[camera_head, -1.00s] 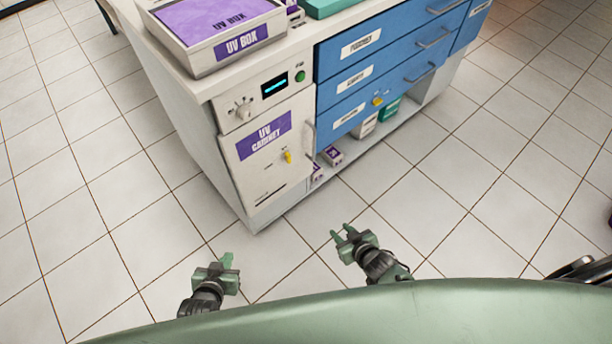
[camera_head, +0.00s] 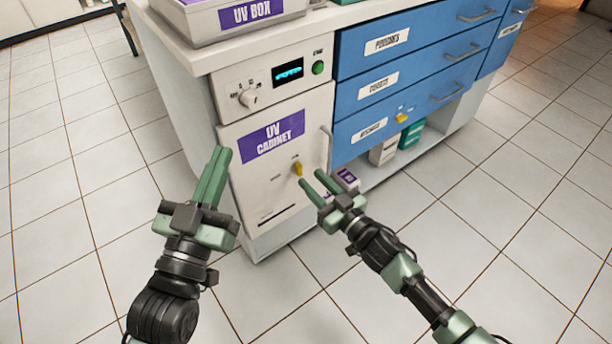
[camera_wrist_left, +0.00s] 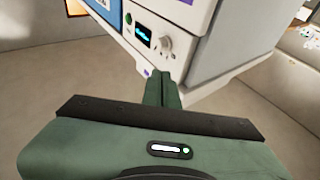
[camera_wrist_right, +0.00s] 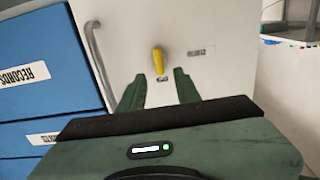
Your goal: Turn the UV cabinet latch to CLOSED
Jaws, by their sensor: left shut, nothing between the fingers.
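The UV cabinet (camera_head: 262,190) is a white door with a purple label below a control panel. Its yellow latch (camera_head: 297,168) sits right of the door's middle, tilted a little in the head view. In the right wrist view the latch (camera_wrist_right: 158,60) stands ahead of the fingers, apart from them, with a small dark label beside it that I cannot read clearly. My right gripper (camera_head: 312,184) is open and empty, just below and right of the latch. My left gripper (camera_head: 216,165) is shut and empty, in front of the cabinet's left edge; it also shows in the left wrist view (camera_wrist_left: 163,85).
The control panel has a white knob (camera_head: 249,97), a display (camera_head: 288,72) and a green button (camera_head: 318,67). A door handle (camera_head: 327,145) stands right of the latch. Blue drawers (camera_head: 400,80) are to the right. The UV box (camera_head: 225,18) sits on top. Floor around is clear.

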